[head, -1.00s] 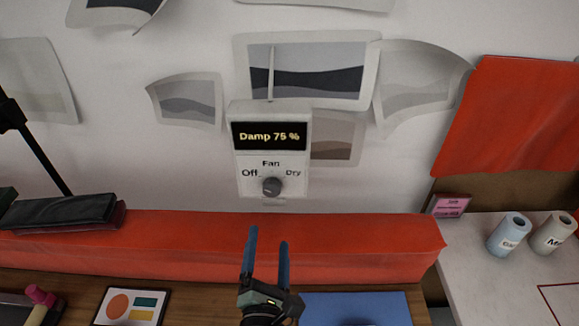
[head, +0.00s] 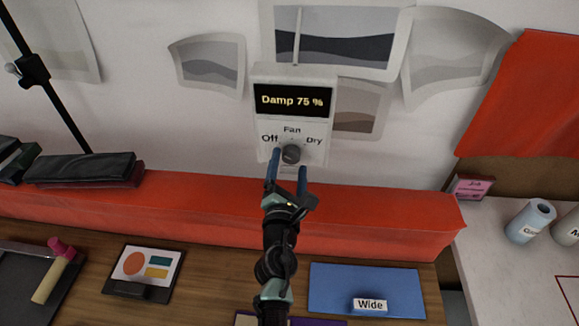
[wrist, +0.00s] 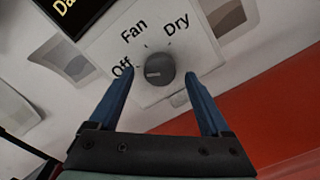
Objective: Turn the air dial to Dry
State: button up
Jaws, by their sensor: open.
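The white wall unit (head: 272,133) has a display (head: 295,101) reading "Damp 75 %". Below it are the labels Fan, Off on the left and Dry on the right. The grey round dial (head: 291,154) sits under them. In the wrist view the dial (wrist: 160,69) shows a faint mark that appears to point left, toward Off. My gripper (head: 288,160) has blue fingers, open and empty. In the wrist view my gripper (wrist: 158,83) has one finger on each side of the dial, with gaps visible. I cannot tell how far the tips are from the unit's face.
A red ledge (head: 400,212) runs along the wall below the unit.

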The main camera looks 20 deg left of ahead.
jog(key=shift+w, duration=0.35)
jog(key=shift+c, duration=0.3)
grip_shut()
